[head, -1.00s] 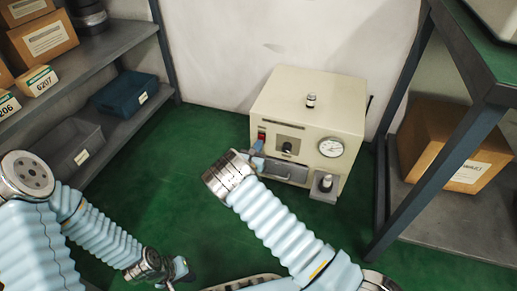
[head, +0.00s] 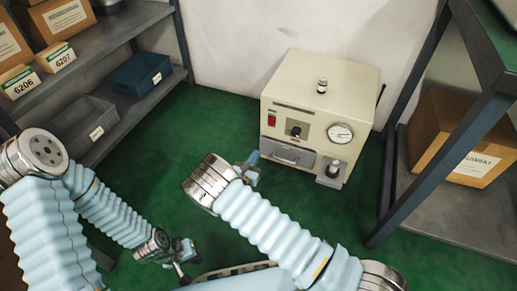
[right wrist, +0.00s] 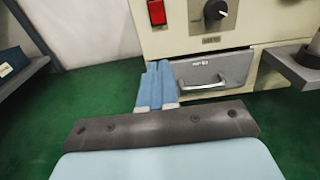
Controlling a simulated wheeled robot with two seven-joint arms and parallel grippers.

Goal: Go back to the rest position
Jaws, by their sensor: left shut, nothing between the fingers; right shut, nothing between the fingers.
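My left gripper (head: 186,262) is low at the lower left in the head view, shut and empty, over the green floor. My right gripper (head: 252,160) is in front of the left side of the cream machine (head: 318,100), shut and empty. In the right wrist view its blue fingers (right wrist: 157,86) lie together, left of the machine's grey drawer (right wrist: 214,72). The drawer looks closed in the head view.
The cream machine has a red switch (head: 271,121), a dial gauge (head: 341,132) and a small metal part on top (head: 322,86). A shelf (head: 122,118) with bins and boxes stands at left. A dark-framed table (head: 420,135) with a cardboard box stands at right. Green floor lies between.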

